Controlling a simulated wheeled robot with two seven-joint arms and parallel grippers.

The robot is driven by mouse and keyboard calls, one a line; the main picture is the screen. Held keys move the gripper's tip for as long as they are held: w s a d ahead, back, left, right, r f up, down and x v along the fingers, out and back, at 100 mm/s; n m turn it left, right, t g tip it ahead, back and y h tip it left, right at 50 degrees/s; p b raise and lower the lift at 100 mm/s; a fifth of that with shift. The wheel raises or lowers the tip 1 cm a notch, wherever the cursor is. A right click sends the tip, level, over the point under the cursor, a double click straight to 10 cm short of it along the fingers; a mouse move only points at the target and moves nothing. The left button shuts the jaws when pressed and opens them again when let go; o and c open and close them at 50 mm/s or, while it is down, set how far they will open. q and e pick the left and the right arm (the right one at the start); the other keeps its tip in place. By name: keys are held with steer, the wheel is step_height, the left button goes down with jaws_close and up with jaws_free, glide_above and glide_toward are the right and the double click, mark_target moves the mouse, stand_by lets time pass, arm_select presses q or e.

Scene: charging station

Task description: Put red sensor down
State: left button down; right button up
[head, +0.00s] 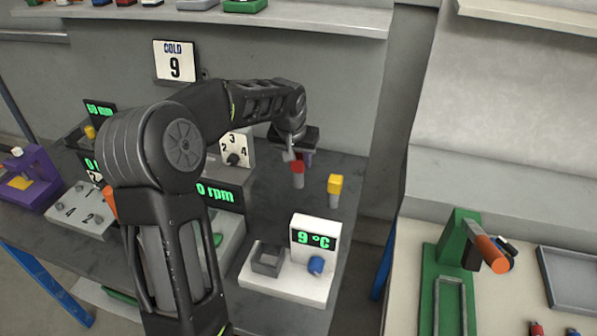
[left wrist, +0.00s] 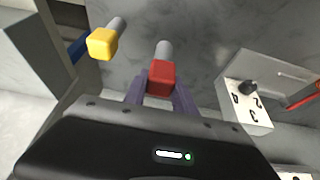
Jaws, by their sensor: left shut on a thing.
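The red sensor (head: 297,167) has a red cap and a grey stem, and it hangs upright at the far right part of the dark table. It also shows in the left wrist view (left wrist: 161,79), between the two purple-grey fingers. My left gripper (head: 305,157) is shut on the red cap. The stem points down toward the table; I cannot tell whether its lower end touches the surface. A sensor with a yellow cap (head: 335,185) stands close by, to the right in the head view; it also shows in the left wrist view (left wrist: 102,43).
A white 9 °C device (head: 315,238) with a blue knob stands nearer on the table. A dial box (head: 236,149) is left of the gripper. A green device (head: 449,262) and grey tray (head: 573,280) are on the right bench, across a gap.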

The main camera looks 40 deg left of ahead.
mark_target(298, 171)
arm_select(q)
steer(key=shift+f, duration=2.35)
steer(key=shift+f, duration=0.1)
steer(key=c, duration=1)
jaws_free()
steer(key=shift+r, duration=0.3)
steer(key=v, duration=1.1)
steer(key=shift+s+d+r+b, duration=0.1)
steer(key=shift+s+r+b, duration=0.05)
steer(key=shift+r+b, duration=0.2)
